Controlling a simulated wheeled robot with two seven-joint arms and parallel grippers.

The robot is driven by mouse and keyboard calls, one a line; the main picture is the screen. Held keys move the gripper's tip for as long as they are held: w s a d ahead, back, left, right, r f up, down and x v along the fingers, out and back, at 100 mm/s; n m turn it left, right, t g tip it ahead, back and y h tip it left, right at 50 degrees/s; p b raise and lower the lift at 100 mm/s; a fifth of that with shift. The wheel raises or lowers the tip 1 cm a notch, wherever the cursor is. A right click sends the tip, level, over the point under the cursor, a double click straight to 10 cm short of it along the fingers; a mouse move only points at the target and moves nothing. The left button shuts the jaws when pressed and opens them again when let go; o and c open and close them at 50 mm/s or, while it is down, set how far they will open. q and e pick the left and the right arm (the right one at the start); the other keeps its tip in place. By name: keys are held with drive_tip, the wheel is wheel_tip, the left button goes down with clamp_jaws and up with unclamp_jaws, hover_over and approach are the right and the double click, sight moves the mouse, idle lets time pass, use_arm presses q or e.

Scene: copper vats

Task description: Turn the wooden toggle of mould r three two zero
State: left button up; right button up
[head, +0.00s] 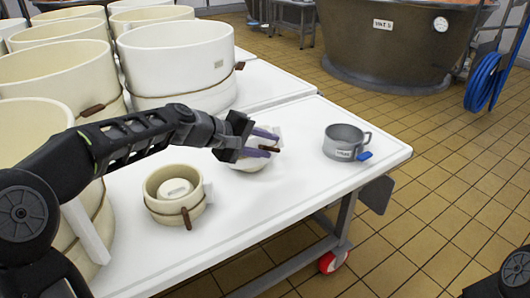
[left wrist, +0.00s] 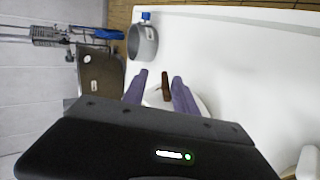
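A small cream mould (head: 248,164) stands on the white table, mostly hidden by my left gripper (head: 264,142). Its brown wooden toggle (head: 270,148) shows near the purple fingertips. In the left wrist view the toggle (left wrist: 165,86) appears between the two spread fingers of my left gripper (left wrist: 160,84), with gaps beside it; I cannot tell whether they touch. A second small mould (head: 160,209) with a brown toggle (head: 187,218) stands nearer, to the left. No mould number is readable. My right gripper is out of view.
A grey metal cup (head: 344,144) stands right of the gripper, with a blue item (head: 365,155) beside it. It also shows in the left wrist view (left wrist: 143,43). Large cream moulds (head: 178,58) crowd the table's left side. The table's front right area is clear.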

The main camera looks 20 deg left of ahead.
use_arm(q)
drive_tip(key=shift+r, duration=0.85)
drive_tip(key=v, duration=0.9)
idle(0.3)
drive_tip(key=shift+r, duration=0.1)
idle(0.4)
